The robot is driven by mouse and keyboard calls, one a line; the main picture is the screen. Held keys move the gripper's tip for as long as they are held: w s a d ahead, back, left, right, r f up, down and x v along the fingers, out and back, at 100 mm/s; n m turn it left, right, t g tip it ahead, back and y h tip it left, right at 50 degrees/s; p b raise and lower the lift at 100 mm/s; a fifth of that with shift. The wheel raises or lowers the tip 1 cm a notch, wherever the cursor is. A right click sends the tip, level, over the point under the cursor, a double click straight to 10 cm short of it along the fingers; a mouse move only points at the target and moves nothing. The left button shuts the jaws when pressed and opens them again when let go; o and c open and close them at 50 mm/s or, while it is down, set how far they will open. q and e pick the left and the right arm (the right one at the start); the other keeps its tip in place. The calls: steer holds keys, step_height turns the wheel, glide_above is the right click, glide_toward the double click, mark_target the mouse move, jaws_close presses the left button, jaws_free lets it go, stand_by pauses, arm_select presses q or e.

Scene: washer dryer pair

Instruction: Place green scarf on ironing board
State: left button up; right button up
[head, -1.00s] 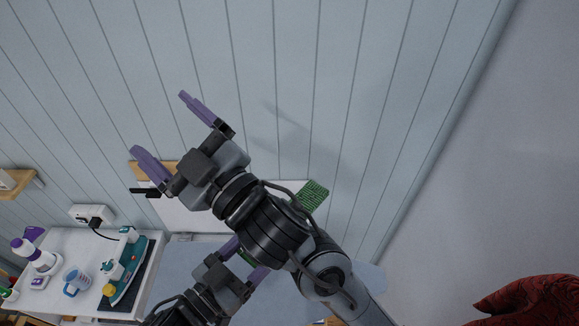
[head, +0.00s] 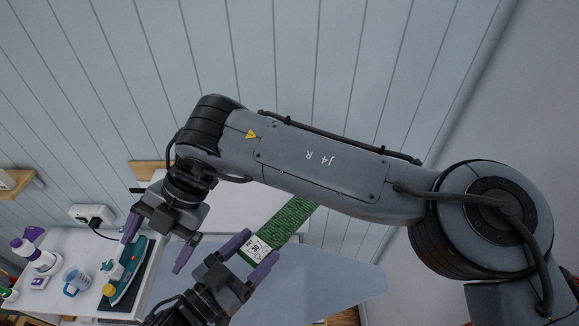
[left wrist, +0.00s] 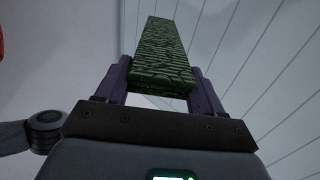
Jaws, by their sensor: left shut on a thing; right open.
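The green scarf (head: 286,221) is a long, flat patterned strip with a white label at its near end. My left gripper (head: 262,246) is shut on that near end and holds the scarf tilted, its far end pointing up and right. In the left wrist view the scarf (left wrist: 166,50) sits between both purple fingers. The ironing board (head: 325,285) is the pale blue-grey surface below and right of the scarf; my left gripper covers part of it. My right gripper (head: 152,256) is open and empty, left of the left gripper.
An outlet (head: 92,215) with a plug is on the panelled wall. My right arm spans the middle, hiding things behind it.

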steer(key=w+d+r+m+t+h, duration=0.25)
steer(key=w+d, duration=0.25)
steer(key=d, duration=0.3)
step_height(320, 180, up, 3)
steer(key=m+t+h, duration=0.3)
steer(key=h, duration=0.1)
glide_above(289, 209)
step_height(289, 209, down, 12)
steer(key=shift+r, duration=0.25)
steer(key=shift+c, duration=0.4)
